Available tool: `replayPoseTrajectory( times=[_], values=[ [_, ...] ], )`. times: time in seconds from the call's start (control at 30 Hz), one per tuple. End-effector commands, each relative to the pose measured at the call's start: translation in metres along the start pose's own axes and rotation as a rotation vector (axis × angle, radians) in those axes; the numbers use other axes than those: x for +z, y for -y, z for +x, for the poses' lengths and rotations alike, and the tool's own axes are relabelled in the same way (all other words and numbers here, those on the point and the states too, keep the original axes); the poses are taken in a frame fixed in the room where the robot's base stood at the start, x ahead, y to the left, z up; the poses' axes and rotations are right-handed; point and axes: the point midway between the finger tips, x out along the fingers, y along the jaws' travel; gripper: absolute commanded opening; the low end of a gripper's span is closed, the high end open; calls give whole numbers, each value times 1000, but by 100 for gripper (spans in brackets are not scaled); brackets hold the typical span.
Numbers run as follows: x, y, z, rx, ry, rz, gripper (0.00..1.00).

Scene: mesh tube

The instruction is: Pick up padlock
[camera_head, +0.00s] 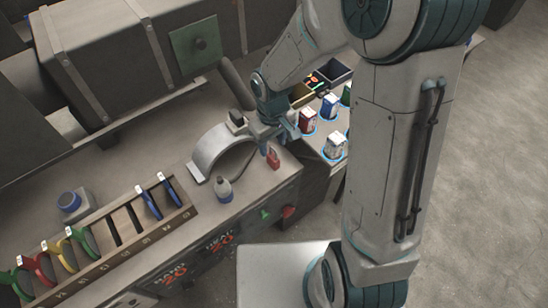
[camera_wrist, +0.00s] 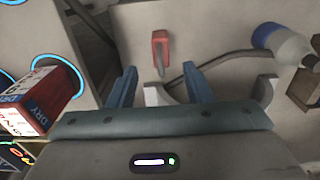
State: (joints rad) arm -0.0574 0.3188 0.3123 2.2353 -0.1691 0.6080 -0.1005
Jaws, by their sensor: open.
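The red padlock (camera_head: 272,158) lies on the grey workbench near its front corner, just beyond my gripper. In the wrist view the padlock (camera_wrist: 160,42) has a red body and a grey shank, and shows ahead of the gap between my fingers. My gripper (camera_wrist: 158,86) is open, with its two blue fingers apart and the padlock beyond their tips, not between them. In the head view my gripper (camera_head: 284,134) is small and partly hidden by its own wrist, close to the padlock.
Several cartons, one red (camera_head: 308,120), stand in blue-ringed spots at right. A wooden rack (camera_head: 115,235) holds coloured-handled tools. A dark cable runs beside the padlock.

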Motion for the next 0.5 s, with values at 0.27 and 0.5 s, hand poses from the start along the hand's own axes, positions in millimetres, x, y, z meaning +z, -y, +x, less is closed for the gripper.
replayPoseTrajectory(
  times=[0.27, 0.5],
  values=[
    [4, 2, 36, -2, 4, -1, 45],
    [4, 1, 48, -1, 1, 0, 45]
  ],
)
